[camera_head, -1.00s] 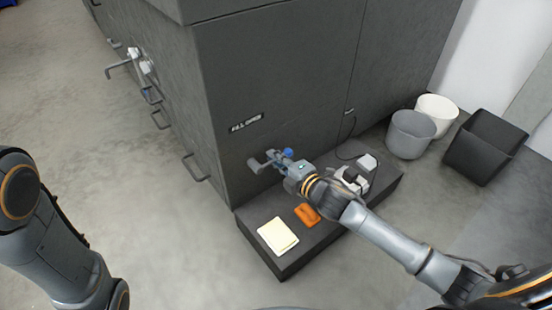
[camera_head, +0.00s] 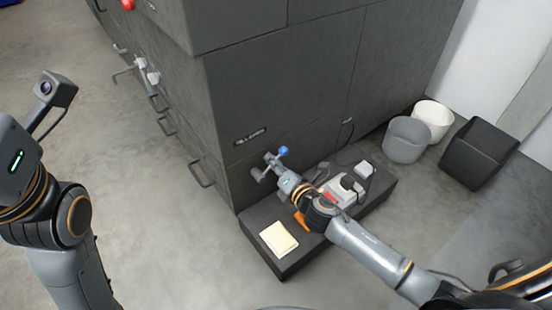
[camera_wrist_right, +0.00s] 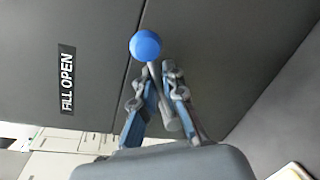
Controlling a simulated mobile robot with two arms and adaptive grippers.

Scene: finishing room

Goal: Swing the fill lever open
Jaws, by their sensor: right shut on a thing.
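The fill lever ends in a blue knob (camera_head: 284,150) and stands out from the front of the dark grey cabinet (camera_head: 285,85). My right gripper (camera_head: 273,160) is shut on the lever just below the knob. In the right wrist view the blue knob (camera_wrist_right: 145,46) shows beyond the two fingers (camera_wrist_right: 160,88), with the thin lever rod running down between them. A "FILL OPEN" label (camera_wrist_right: 68,78) is on the panel left of the knob. My left arm is at the left; its fingers are out of frame.
A low dark plinth (camera_head: 262,258) below carries a yellow notepad (camera_head: 278,239), an orange item (camera_head: 301,222) and a white-and-red device (camera_head: 342,190). Grey (camera_head: 407,140) and white (camera_head: 433,114) bins and a black bin (camera_head: 479,153) stand right. The floor at left is open.

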